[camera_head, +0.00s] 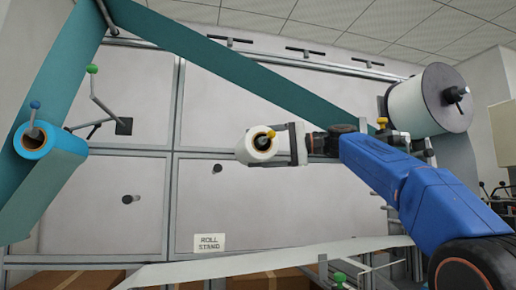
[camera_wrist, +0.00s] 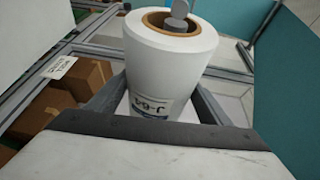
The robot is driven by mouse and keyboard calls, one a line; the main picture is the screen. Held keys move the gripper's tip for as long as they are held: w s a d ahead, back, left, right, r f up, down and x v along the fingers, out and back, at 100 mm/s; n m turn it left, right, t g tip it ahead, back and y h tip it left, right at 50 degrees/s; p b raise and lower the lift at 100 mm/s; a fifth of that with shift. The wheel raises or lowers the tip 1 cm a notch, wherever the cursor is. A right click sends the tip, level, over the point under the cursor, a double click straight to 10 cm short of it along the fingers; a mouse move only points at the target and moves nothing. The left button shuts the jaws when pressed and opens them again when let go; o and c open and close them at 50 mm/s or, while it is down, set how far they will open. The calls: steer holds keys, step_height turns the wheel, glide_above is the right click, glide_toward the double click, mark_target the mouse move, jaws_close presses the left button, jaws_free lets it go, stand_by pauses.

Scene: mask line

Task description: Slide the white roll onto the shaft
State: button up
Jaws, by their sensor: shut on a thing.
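The white roll (camera_head: 252,153) has a brown core and is near the middle of the head view. My gripper (camera_head: 279,146) is shut on it, with one finger on each side. In the wrist view the roll (camera_wrist: 168,62) stands between the two fingers, with a printed label low on its side. A grey shaft end (camera_wrist: 179,9) shows in the core's opening and sticks out past the roll's face. How far along the shaft the roll sits is hidden.
A teal strip (camera_head: 250,80) runs across above the white roll. A large white reel (camera_head: 420,103) is at the right. A short dark peg (camera_head: 128,199) juts from the grey panel. Cardboard boxes (camera_wrist: 65,105) lie below.

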steer(key=shift+f, duration=0.35)
stand_by(0.3)
steer(key=o, duration=1.3)
steer(key=shift+r, duration=0.1)
steer(key=shift+r, duration=0.4)
steer(key=shift+s+d, duration=0.15)
steer(key=shift+s, duration=0.4)
steer(key=s+d, duration=0.2)
steer(key=s, duration=0.4)
steer(key=s+d, duration=0.2)
steer(key=s, duration=0.5)
steer(key=s+d, duration=0.1)
steer(key=s, duration=0.6)
steer(key=shift+s+d, duration=0.1)
steer(key=shift+d, duration=0.3)
